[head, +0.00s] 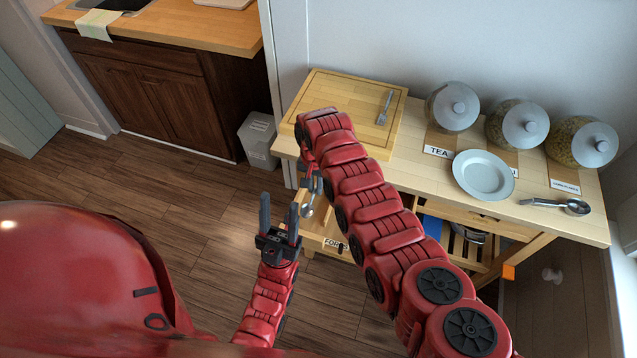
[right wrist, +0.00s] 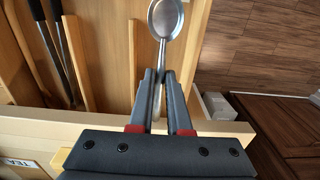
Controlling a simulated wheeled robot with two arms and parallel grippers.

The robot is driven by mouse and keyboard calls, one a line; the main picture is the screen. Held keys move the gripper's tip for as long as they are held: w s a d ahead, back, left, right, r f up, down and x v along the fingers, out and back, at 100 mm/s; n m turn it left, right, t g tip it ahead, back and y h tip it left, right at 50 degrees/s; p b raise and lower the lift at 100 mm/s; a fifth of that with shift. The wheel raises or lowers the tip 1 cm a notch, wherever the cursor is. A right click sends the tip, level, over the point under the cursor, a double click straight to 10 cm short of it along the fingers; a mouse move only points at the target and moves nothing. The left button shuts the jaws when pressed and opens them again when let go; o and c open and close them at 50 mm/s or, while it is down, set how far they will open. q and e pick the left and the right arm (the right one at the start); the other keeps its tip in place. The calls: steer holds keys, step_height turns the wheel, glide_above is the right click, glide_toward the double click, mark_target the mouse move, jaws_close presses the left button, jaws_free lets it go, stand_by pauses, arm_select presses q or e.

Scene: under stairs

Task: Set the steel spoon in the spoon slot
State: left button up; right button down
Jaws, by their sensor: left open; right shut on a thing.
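The steel spoon (right wrist: 165,18) is held by its handle in my right gripper (right wrist: 161,75), its bowl pointing away from the gripper. In the head view the spoon (head: 308,211) hangs at my right gripper (head: 314,184), over the left part of the open drawer (head: 316,240). The right wrist view shows wooden dividers (right wrist: 133,50) and dark-handled cutlery (right wrist: 62,50) in a compartment to the left of the spoon. The spoon looks above the drawer; contact is unclear. My left gripper (head: 279,217) is open and empty, left of the drawer. My right arm hides much of the drawer.
The table holds a cutting board (head: 332,91) with a fork (head: 384,107), a plate (head: 483,175), several lidded jars (head: 517,124) and a large metal spoon or scoop (head: 575,207). A grey bin (head: 258,140) stands left of the table. The floor at left is clear.

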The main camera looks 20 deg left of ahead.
mark_target(315, 207)
steer(key=shift+s+a+f, duration=0.1)
steer(key=shift+a+f, duration=0.05)
steer(key=shift+f, duration=0.25)
step_height(315, 207, down, 6)
steer(key=b, duration=0.5)
steer(key=shift+r, duration=0.1)
steer(key=shift+f+b, duration=0.55)
steer(key=shift+f, duration=0.05)
steer(key=c, duration=0.8)
jaws_free()
steer(key=shift+r, duration=0.1)
